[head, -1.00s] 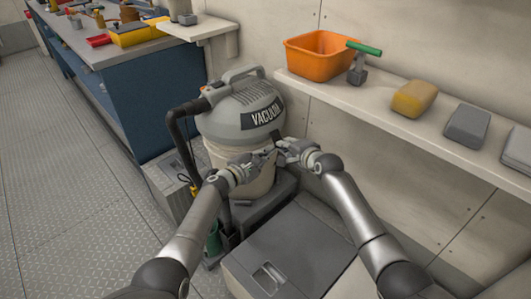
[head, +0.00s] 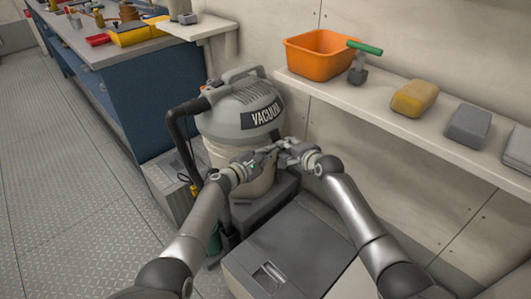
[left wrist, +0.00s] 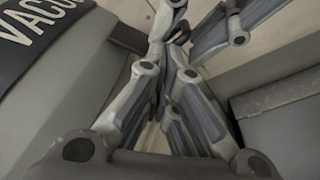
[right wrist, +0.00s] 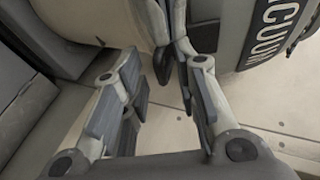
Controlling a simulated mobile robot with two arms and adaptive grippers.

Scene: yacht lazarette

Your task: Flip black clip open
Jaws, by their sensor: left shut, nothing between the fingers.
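The grey vacuum (head: 230,125) with a black VACUUM label stands ahead of me on a dark base. A small dark patch (head: 276,134) on its rim, just below the label, may be the black clip; the grippers partly hide it and I cannot tell its position. My left gripper (head: 270,151) is shut and empty at the vacuum's front right side; its fingers meet in the left wrist view (left wrist: 168,75). My right gripper (head: 282,146) is beside it, very close to its fingertips. In the right wrist view its fingers (right wrist: 155,60) stand apart.
A grey lidded box (head: 290,250) is below my arms.

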